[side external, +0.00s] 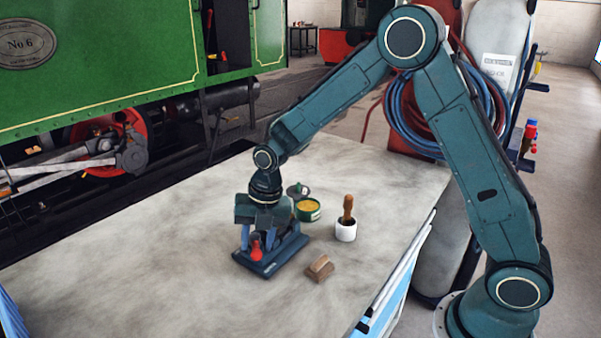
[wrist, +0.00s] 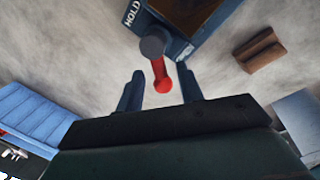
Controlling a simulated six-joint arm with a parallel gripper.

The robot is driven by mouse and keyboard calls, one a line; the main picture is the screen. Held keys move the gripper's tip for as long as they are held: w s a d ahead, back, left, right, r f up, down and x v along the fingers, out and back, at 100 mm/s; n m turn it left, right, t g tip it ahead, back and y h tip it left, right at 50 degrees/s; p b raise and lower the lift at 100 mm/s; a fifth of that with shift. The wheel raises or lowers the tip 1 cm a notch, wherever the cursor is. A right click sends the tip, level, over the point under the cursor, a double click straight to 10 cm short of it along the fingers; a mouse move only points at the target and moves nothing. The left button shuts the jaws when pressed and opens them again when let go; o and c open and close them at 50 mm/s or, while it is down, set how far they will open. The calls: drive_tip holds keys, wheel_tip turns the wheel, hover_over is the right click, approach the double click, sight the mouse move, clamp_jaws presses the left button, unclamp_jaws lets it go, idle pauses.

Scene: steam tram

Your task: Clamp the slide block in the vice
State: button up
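The blue vice (side external: 271,262) stands on the pale bench, partly covered by my gripper in the side view. In the wrist view its edge with lettering (wrist: 168,45) is at the top. Its red handle (wrist: 160,75), joined to a dark round boss, points down between my fingers; it also shows in the side view (side external: 256,249). My gripper (wrist: 160,72) is open, with a gap on both sides of the handle. A brown surface (wrist: 196,12) shows inside the vice, cut off by the frame; I cannot tell whether it is the slide block.
A small brown stepped block (side external: 319,268) lies on the bench right of the vice, also in the wrist view (wrist: 259,50). Behind it are a white pot with a wooden-handled tool (side external: 346,229) and an open green tin (side external: 308,210). The bench front is clear.

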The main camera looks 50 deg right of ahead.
drive_tip(key=shift+f, duration=0.15)
clamp_jaws()
